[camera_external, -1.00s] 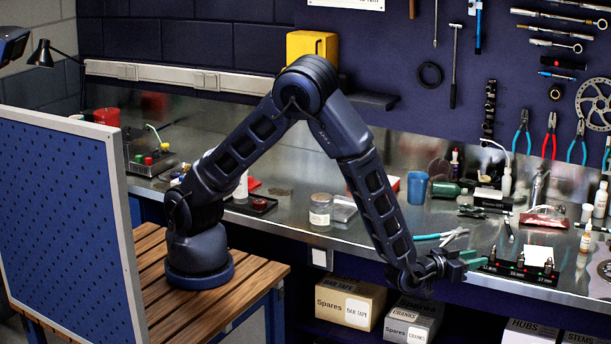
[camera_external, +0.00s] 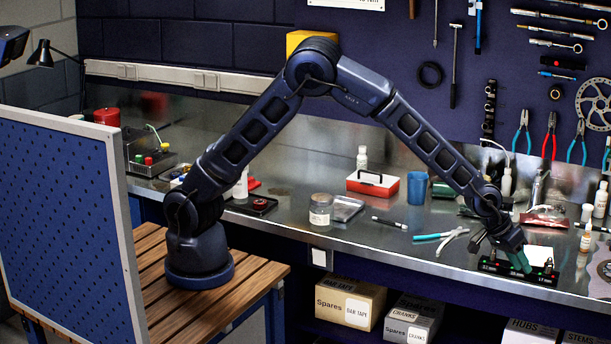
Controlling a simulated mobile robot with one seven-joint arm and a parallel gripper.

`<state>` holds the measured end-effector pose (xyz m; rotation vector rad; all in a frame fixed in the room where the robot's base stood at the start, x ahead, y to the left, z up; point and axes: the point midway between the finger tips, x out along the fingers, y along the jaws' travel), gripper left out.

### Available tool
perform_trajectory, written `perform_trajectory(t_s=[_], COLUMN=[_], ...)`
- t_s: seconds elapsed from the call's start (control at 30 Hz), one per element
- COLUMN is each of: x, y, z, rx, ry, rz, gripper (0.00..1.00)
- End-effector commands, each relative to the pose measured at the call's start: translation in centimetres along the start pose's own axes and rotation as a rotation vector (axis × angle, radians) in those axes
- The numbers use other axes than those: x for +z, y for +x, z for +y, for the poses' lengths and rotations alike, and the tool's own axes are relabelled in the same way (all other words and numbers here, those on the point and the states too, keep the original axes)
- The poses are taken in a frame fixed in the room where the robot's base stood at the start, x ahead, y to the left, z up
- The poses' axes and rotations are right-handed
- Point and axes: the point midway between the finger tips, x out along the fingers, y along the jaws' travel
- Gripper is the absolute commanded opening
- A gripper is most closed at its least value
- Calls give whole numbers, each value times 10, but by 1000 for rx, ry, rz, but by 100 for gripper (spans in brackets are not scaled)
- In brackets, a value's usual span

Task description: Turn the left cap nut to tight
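A long black fixture (camera_external: 545,278) with a white card or panel (camera_external: 540,253) at its back lies near the bench's front edge at the right. My gripper (camera_external: 522,266) points down over the middle of the fixture, its green fingers at or close to its top. The wrist and fingers cover part of the fixture. The left cap nut is too small or hidden to make out, and I cannot tell whether the fingers touch a nut or are open or shut.
Cyan-handled pliers (camera_external: 440,238) lie left of the fixture. Behind are a blue cup (camera_external: 417,187) and a red box (camera_external: 372,183) with a black handle. A glass jar (camera_external: 320,210) stands further left. White bottles (camera_external: 601,200) stand at the far right. The bench's front edge is close below the fixture.

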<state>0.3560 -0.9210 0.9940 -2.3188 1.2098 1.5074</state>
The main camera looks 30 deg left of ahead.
Motion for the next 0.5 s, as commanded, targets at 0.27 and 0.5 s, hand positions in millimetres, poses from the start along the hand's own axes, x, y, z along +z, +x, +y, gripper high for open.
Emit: perform_trajectory(t_s=[0.27, 0.5], x=[-30, -53], y=[-49, -104], z=[-21, -51], rx=[-116, -268], ry=[-20, -50], rz=[-270, -449], gripper=[33, 33])
